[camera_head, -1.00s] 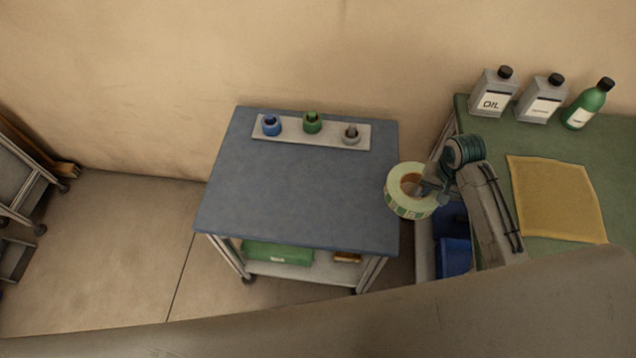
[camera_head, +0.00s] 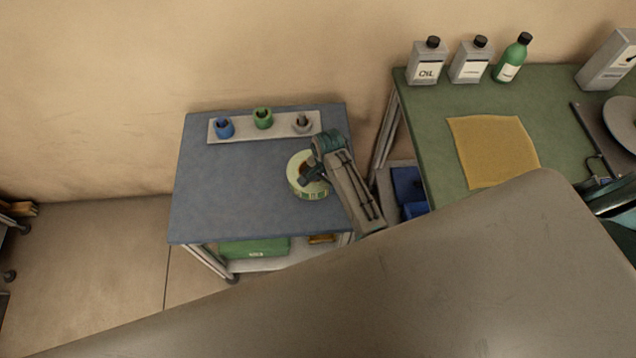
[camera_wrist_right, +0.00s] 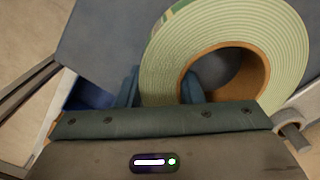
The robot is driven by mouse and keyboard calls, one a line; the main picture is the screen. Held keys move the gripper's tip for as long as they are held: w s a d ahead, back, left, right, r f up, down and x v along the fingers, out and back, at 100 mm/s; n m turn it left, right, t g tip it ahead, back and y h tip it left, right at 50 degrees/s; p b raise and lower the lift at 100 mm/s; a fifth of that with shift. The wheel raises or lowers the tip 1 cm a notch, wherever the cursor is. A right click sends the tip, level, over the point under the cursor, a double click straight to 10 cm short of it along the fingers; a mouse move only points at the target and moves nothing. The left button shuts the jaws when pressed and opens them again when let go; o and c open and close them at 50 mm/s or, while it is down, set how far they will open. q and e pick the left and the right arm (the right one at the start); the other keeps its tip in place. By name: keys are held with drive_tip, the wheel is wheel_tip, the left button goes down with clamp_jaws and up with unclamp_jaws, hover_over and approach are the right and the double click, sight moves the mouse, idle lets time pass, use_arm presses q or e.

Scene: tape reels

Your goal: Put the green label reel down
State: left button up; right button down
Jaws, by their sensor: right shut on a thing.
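The green label reel (camera_head: 296,178) is a pale green roll with a brown core. It is over the right part of the blue-grey tabletop of a small cart (camera_head: 235,195). My right gripper (camera_head: 314,174) is shut on the reel's wall, reaching in from the right. In the right wrist view the reel (camera_wrist_right: 168,60) fills the upper right, with a finger of the gripper (camera_wrist_right: 162,88) on each side of its wall. The tabletop shows through its hole. I cannot tell whether the reel touches the top. My left gripper is not in view.
A light strip (camera_head: 283,128) along the cart's back edge carries a blue (camera_head: 224,128), a green (camera_head: 263,119) and a grey (camera_head: 302,123) holder. The tabletop's left and middle are clear. A green bench (camera_head: 560,125) with containers and a yellow cloth (camera_head: 493,150) stands right.

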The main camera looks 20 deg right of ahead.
drive_tip(key=shift+w+a, duration=0.6)
drive_tip(key=shift+w+a+f+p, duration=0.15)
drive_tip(key=shift+f+p, duration=0.2)
drive_tip(key=shift+f, duration=0.45)
drive_tip(key=shift+w+a+f+p, duration=0.15)
drive_tip(key=shift+f+p, duration=0.2)
drive_tip(key=shift+f, duration=0.4)
drive_tip(key=shift+s+f, duration=0.1)
drive_tip(key=shift+f, duration=0.2)
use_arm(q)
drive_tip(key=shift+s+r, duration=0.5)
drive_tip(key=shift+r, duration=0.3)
use_arm(e)
drive_tip(key=c, duration=1)
unclamp_jaws()
drive_tip(key=shift+f, duration=0.15)
